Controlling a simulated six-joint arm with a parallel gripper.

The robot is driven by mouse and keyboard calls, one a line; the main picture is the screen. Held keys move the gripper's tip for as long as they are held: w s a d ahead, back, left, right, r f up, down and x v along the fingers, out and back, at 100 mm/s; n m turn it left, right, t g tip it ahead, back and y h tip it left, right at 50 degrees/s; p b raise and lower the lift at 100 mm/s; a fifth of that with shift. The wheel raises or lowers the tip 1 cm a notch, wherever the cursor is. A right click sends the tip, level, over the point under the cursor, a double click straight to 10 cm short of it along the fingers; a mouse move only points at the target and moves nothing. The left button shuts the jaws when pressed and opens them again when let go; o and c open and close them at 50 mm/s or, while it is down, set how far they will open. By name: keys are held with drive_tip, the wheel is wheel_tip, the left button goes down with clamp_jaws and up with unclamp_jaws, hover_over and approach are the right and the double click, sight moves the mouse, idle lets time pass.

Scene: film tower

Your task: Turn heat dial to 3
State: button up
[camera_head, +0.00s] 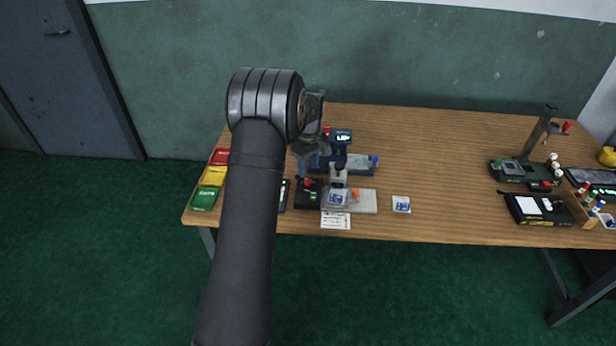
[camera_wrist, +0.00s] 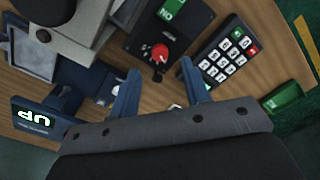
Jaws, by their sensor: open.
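The heat dial appears to be the red knob (camera_wrist: 160,53) on a black control box (camera_wrist: 190,22) with a lit green label, in the wrist view. In the head view the red knob (camera_head: 307,182) sits on the black box left of a small press-like device. My gripper (camera_wrist: 160,70) is open and empty, with its two blue fingers apart and the knob showing beyond and between the tips. The gripper does not appear to touch it. In the head view my gripper (camera_head: 308,146) is partly hidden by my wrist. The dial's number marks are too small to read.
A keypad (camera_wrist: 229,55) lies right of the control box in the wrist view. A blue device with a lit display (camera_wrist: 45,118) is at left. The grey press (camera_head: 339,176) stands close beside the box. Red, yellow and green bins (camera_head: 205,198) line the table's left edge.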

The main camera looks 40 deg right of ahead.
sight(308, 180)
wheel_tip(308, 180, down, 5)
drive_tip(key=shift+f, duration=0.1)
idle(0.3)
clamp_jaws()
